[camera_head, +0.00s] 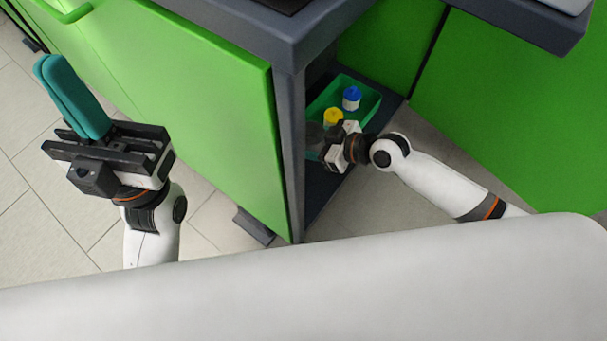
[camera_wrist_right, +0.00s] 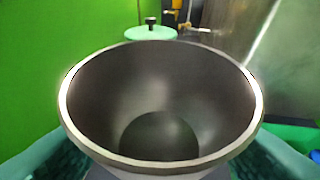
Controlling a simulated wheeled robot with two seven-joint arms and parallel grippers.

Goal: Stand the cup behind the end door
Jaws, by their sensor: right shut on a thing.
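The cup (camera_wrist_right: 160,80) fills the right wrist view as a round metallic vessel with a bright rim, its open mouth facing the camera. Teal fingers of my right gripper flank it, shut on it. In the head view my right gripper (camera_head: 319,150) reaches into the open compartment under the bench, beside a green tray. The cup is mostly hidden there. Green panels (camera_head: 205,110) and (camera_head: 510,115) flank the opening; I cannot tell which is the end door. My left gripper (camera_head: 72,96) is shut and empty, its teal fingers together, left of the bench.
The green tray (camera_head: 368,108) holds a blue-capped container (camera_head: 351,97) and a yellow-capped one (camera_head: 333,117). A grey post (camera_head: 292,150) stands left of the opening, below the grey bench top. In the wrist view, a pale green lidded thing (camera_wrist_right: 150,33) stands beyond the cup.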

